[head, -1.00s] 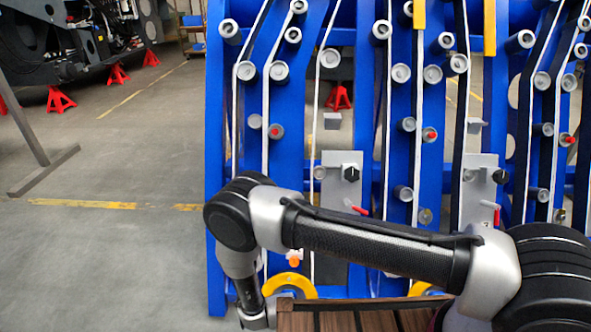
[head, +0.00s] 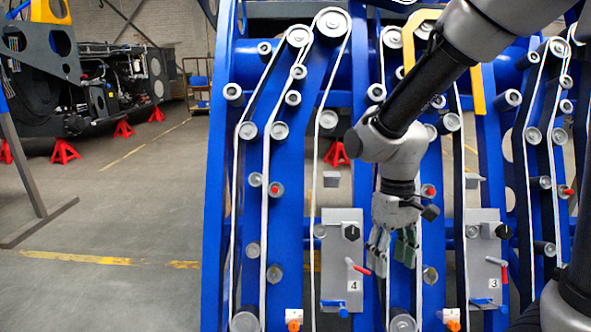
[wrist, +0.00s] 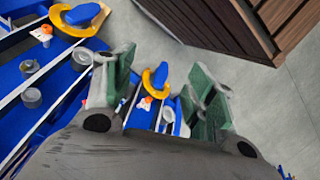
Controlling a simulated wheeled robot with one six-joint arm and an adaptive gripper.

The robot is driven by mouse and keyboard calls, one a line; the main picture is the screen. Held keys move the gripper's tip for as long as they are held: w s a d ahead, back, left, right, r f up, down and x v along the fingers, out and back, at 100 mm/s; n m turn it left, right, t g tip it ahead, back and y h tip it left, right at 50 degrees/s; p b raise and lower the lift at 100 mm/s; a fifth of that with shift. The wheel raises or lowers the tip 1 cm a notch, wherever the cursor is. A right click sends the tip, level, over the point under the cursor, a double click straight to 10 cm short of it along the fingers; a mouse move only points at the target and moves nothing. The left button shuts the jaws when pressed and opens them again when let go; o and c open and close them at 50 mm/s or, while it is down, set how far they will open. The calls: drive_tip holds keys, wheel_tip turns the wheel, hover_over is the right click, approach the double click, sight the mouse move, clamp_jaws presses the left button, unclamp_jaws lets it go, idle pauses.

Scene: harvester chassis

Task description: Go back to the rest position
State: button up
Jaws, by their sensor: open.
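My gripper (head: 392,262) hangs pointing down in front of the blue harvester chassis (head: 302,100) in the head view. Its fingers are apart, with nothing between them. In the wrist view my gripper (wrist: 160,100) shows two green-padded fingers spread open, with the chassis's lower part, a yellow hook and small orange-and-white fittings behind them. My arm comes down from the upper right of the head view. It hides part of the chassis's middle. No rest position is marked in view.
Grey plates numbered 4 (head: 342,255) and 3 (head: 486,250) stand either side of my gripper, with red and blue levers. A brown wooden box (wrist: 225,25) is close by in the wrist view. Red stands (head: 63,151) support machinery at the left. The left floor (head: 110,225) is open.

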drive_tip(key=s+d+r+m+t, duration=0.2)
drive_tip(key=s+d+r+t, duration=0.1)
drive_tip(key=d+r, duration=0.4)
drive_tip(key=s+d+r+m+t, duration=0.2)
drive_tip(key=s+d+r, duration=0.3)
drive_tip(key=d+r, duration=0.3)
drive_tip(key=shift+d+m+t, duration=0.3)
drive_tip(key=shift+d+t, duration=0.6)
